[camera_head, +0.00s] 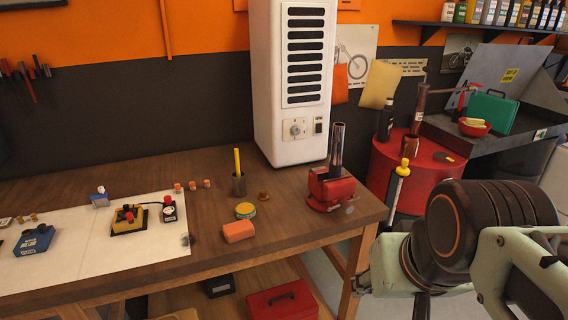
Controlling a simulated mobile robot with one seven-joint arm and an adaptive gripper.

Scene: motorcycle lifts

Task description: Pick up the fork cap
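A small brown flanged piece (263,196) lies on the wooden workbench (285,222), between a dark cup holding a yellow stick and the red vise. It looks like the fork cap, but it is too small to be sure. The red vise (331,190) holds an upright metal tube (337,147) near the bench's right end. My arm fills the lower right of the view, beyond the bench's right end and apart from the small brown piece. I cannot see my gripper's fingers.
A white heater (293,120) stands behind. A pale mat (80,255) holds several items at left. A red drum (415,180) stands right.

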